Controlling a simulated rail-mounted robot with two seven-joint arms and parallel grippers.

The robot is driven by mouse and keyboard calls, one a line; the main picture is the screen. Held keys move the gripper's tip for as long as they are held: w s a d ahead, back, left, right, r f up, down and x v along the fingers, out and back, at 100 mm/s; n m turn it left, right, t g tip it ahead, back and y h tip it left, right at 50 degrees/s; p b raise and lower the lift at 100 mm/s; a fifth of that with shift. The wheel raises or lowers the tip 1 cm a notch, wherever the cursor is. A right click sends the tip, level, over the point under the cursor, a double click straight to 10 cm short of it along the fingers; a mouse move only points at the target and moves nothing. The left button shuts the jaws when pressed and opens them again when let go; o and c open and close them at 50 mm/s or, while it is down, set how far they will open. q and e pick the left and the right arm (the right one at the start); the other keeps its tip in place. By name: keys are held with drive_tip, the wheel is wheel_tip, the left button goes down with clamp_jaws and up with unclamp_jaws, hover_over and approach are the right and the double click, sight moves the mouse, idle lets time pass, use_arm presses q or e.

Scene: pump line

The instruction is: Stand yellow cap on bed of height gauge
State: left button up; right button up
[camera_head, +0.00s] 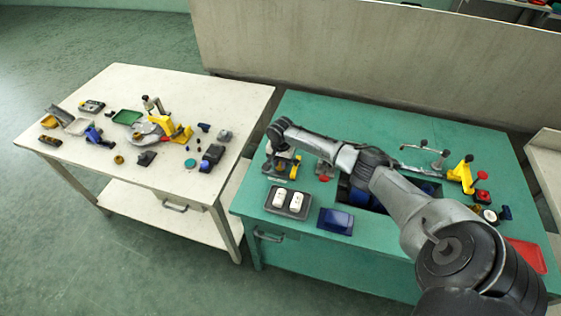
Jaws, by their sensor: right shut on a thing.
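My right arm reaches in from the lower right across the green table. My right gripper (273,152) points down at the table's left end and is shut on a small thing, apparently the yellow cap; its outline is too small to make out. Just below and beside the gripper stands a small fixture with a dark grey bed (277,172) and a yellow upright (296,166), which looks like the height gauge. I cannot tell whether the held thing touches the bed. My left gripper is not in view.
A grey tray with two white blocks (289,201) and a blue box (336,221) lie in front of the fixture. A yellow stand (463,174) and a red tray (526,255) are at the right. The white table (97,185) at left holds many small parts.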

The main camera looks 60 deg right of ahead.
drive_tip(key=o, duration=1.2)
drive_tip(key=shift+o, duration=1.1)
drive_tip(key=shift+w, duration=0.1)
